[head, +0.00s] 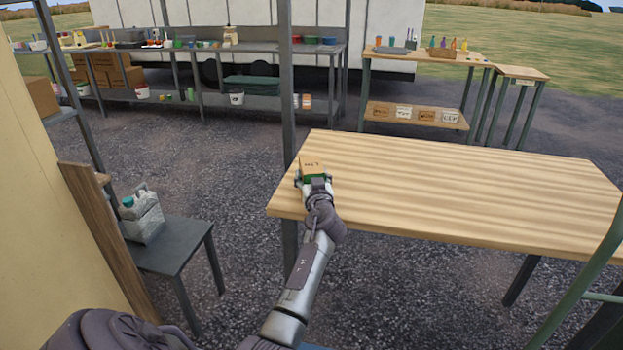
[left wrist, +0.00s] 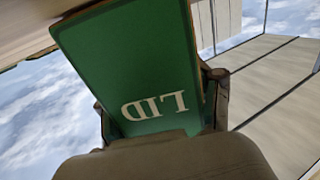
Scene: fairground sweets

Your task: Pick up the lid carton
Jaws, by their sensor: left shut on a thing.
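The lid carton (head: 311,163) is a small box with a brown cardboard top and a green side. In the left wrist view the carton's green face (left wrist: 125,75) fills the middle, with "LID" upside down. My left gripper (head: 314,180) is shut on the carton, with a finger on either side of it. I cannot tell whether the carton rests on the tabletop or is slightly above it. My right gripper is not in view.
The rest of the wooden tabletop is bare. A grey upright post (head: 285,80) stands just beyond its left end. A low grey table (head: 180,250) with a grey jug (head: 143,218) is at the left. Stocked shelves (head: 190,100) and a side table (head: 420,55) stand behind.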

